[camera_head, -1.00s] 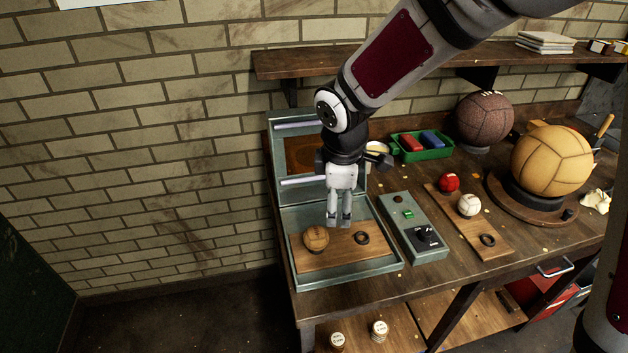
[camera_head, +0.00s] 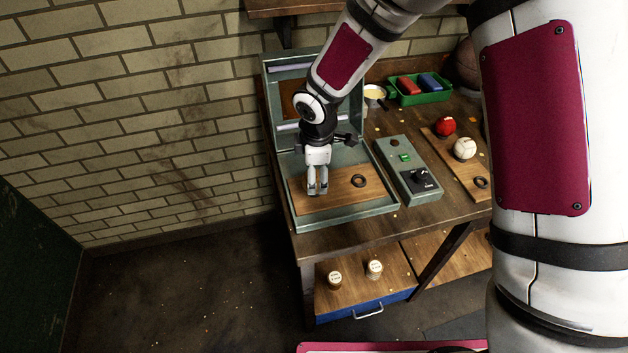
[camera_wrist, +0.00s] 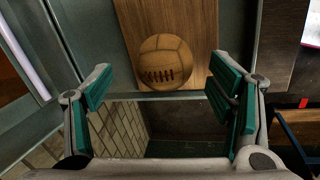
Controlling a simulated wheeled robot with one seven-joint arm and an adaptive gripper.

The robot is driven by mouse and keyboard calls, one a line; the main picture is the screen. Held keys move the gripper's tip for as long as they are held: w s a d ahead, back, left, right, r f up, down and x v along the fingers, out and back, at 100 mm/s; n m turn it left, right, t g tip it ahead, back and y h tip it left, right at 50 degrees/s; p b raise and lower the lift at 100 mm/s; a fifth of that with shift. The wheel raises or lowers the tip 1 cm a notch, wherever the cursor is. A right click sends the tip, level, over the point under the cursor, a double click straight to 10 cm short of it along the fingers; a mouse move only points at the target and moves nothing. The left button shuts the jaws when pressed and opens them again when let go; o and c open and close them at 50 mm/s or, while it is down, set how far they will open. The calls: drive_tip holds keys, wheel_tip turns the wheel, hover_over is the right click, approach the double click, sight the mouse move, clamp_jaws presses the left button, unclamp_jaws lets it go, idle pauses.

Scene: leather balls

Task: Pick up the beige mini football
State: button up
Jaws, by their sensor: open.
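The beige mini football (camera_wrist: 165,62), a tan-brown panelled ball with dark lacing, sits on a wooden board (camera_wrist: 205,20) in the wrist view. My gripper (camera_wrist: 158,88) is open, with its green-padded fingers on either side of the picture below the ball. The ball appears beyond the fingertips and between their lines, with no contact visible. In the head view my gripper (camera_head: 317,191) is over the left part of the board inside the open grey-green case (camera_head: 350,219) and hides the ball.
The raised case lid (camera_head: 272,95) stands behind. A grey control box (camera_head: 408,170) is to the right, then a red ball (camera_head: 445,126) and a white ball (camera_head: 464,149).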

drive_tip(key=shift+s+a+p+x, duration=0.15)
drive_tip(key=shift+p+x, duration=0.1)
drive_tip(key=shift+x, duration=0.9)
drive_tip(key=shift+s+a+p+x, duration=0.15)
drive_tip(key=shift+p+x, duration=0.05)
drive_tip(key=shift+x, duration=1)
drive_tip(key=shift+c, duration=0.2)
drive_tip(key=c, duration=1.4)
